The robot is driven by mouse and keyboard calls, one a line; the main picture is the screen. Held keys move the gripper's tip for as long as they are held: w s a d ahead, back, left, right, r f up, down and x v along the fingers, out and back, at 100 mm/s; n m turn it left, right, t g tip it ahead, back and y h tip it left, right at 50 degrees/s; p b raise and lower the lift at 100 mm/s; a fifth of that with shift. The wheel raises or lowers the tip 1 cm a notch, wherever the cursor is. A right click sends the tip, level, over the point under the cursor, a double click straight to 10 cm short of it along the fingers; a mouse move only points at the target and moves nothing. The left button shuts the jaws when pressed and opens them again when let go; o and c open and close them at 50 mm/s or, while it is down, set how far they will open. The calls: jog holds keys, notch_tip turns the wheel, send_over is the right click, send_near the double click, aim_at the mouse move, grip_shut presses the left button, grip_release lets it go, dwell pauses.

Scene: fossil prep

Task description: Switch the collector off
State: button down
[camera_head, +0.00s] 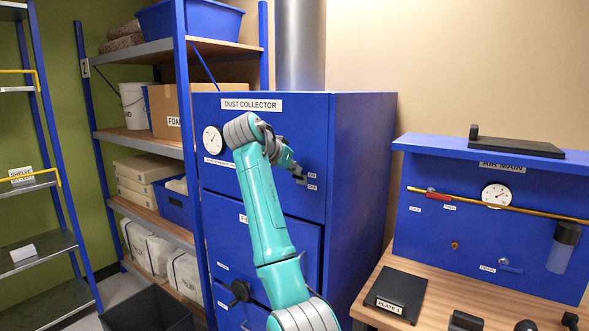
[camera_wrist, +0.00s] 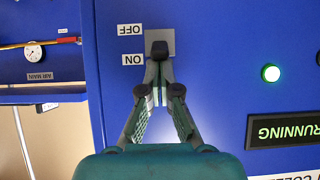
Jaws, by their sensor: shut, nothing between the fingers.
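The dust collector (camera_head: 350,150) is a tall blue cabinet. Its switch shows in the wrist view as a black lever (camera_wrist: 159,48) on a grey plate (camera_wrist: 167,34), with ON and OFF labels beside it. That view is upside down. The lever sits nearer the ON label. A green lamp (camera_wrist: 271,73) is lit and a display (camera_wrist: 284,130) reads RUNNING. My gripper (camera_wrist: 158,82) is shut and empty, its fingertips at the lever; I cannot tell whether they touch it. In the head view my gripper (camera_head: 299,178) is at the cabinet front by the ON/OFF labels and hides most of the switch.
A shelf rack (camera_head: 150,145) with boxes and buckets stands at left. At right, a wooden bench (camera_head: 372,290) bears the blue AIR MAIN panel (camera_head: 430,240) with a brass pipe.

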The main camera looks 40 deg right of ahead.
aim_at(291, 180)
jog(key=shift+s+a+f+t+h, duration=0.15)
jog(key=shift+t+h, duration=0.25)
jog(key=shift+h, duration=0.5)
jog(key=shift+a+f, duration=0.2)
jog(key=shift+f, duration=0.1)
jog(key=shift+a+f, duration=0.1)
jog(key=shift+f, duration=0.05)
jog(key=h, duration=0.1)
jog(key=f+h, duration=0.1)
jog(key=t+h, duration=0.1)
jog(key=shift+s+a+f+h, duration=0.15)
jog(key=shift+a+f+h, duration=0.15)
jog(key=shift+h, duration=0.1)
